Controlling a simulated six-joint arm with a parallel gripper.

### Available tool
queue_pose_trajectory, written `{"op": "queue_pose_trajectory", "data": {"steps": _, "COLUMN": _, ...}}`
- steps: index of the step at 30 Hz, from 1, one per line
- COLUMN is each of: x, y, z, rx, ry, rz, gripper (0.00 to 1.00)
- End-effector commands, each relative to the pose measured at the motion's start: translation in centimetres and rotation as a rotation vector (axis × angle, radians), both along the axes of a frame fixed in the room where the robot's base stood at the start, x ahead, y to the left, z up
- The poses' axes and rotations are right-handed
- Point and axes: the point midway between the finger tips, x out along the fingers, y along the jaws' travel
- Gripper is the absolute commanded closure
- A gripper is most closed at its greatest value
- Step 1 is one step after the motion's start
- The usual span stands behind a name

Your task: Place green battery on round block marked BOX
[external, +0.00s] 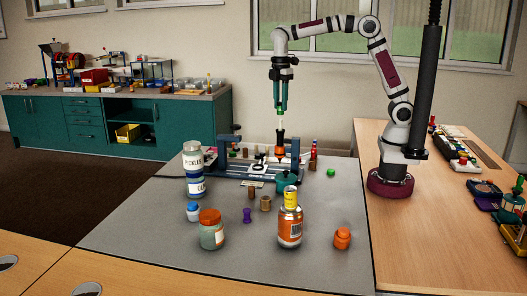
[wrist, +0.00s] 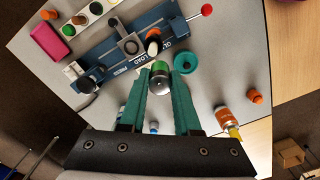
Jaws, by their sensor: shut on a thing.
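My gripper (external: 280,108) hangs above the rear middle of the grey table, fingers pointing down. In the wrist view its teal fingers (wrist: 160,82) are closed on a green battery (wrist: 160,67) with a silver end. The battery is held in the air. Below it stands an orange and black round piece with a pale top (external: 280,143), by the blue press fixture; it also shows in the wrist view (wrist: 153,47). I cannot read the word BOX on any round block, so I cannot tell which one carries it.
The blue press fixture (external: 230,170) spans the table's rear. The front left is clear.

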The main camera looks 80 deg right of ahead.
Motion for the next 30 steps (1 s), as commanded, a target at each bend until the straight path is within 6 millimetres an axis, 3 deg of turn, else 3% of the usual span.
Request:
{"op": "queue_pose_trajectory", "data": {"steps": 15, "x": 0.2, "y": 9.9, "z": -8.9, "rx": 0.013, "ry": 0.004, "rz": 1.245, "gripper": 1.0}}
{"op": "queue_pose_trajectory", "data": {"steps": 20, "x": 0.1, "y": 12.2, "z": -10.5, "rx": 0.014, "ry": 0.002, "rz": 1.382, "gripper": 1.0}}
{"op": "queue_pose_trajectory", "data": {"steps": 27, "x": 0.5, "y": 19.4, "z": -14.9, "rx": 0.014, "ry": 0.004, "rz": 1.385, "gripper": 1.0}}
{"op": "queue_pose_trajectory", "data": {"steps": 30, "x": 0.6, "y": 21.5, "z": -16.1, "rx": 0.013, "ry": 0.003, "rz": 1.382, "gripper": 1.0}}
